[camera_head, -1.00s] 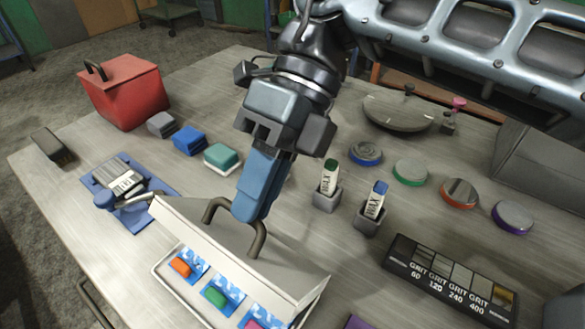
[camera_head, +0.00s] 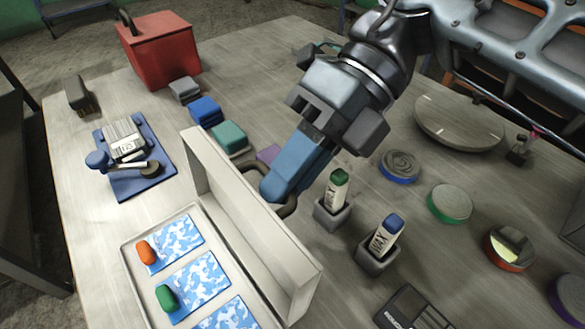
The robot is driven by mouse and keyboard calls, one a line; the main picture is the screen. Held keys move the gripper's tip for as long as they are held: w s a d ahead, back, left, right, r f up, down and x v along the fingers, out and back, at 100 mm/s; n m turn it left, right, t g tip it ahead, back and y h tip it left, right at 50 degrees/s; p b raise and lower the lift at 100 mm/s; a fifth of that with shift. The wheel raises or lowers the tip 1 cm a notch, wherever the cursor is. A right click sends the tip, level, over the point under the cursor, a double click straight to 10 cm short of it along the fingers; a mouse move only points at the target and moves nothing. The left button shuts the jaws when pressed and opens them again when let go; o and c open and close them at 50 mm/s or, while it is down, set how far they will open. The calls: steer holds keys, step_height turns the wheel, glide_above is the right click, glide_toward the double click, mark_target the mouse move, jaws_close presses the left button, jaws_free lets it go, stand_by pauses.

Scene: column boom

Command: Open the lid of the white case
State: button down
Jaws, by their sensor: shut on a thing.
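The white case sits at the front of the table, with its tray rim (camera_head: 133,262) in view and its lid (camera_head: 240,215) standing up, tilted steeply along the back edge. Inside the tray an orange piece (camera_head: 146,252) and a green piece (camera_head: 166,298) lie on blue camouflage-patterned cards. My gripper (camera_head: 276,190), with blue fingers, is shut on the dark lid handle (camera_head: 288,206) behind the raised lid. Part of the handle is hidden by the fingers and lid. The near end of the case is cut off by the frame.
Two wax sticks in grey holders (camera_head: 333,208) (camera_head: 378,259) stand close to the right of my gripper. Blue (camera_head: 204,110) and teal (camera_head: 229,138) blocks lie behind the lid. A blue mat (camera_head: 150,185) with tools is at left; a red box (camera_head: 160,50) stands at the back.

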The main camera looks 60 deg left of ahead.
steer(key=shift+s+d+f, duration=0.1)
steer(key=shift+s+f, duration=0.05)
steer(key=shift+f, duration=0.2)
steer(key=c, duration=1.2)
jaws_free()
steer(key=shift+r, duration=0.25)
steer(key=shift+v, duration=3.95)
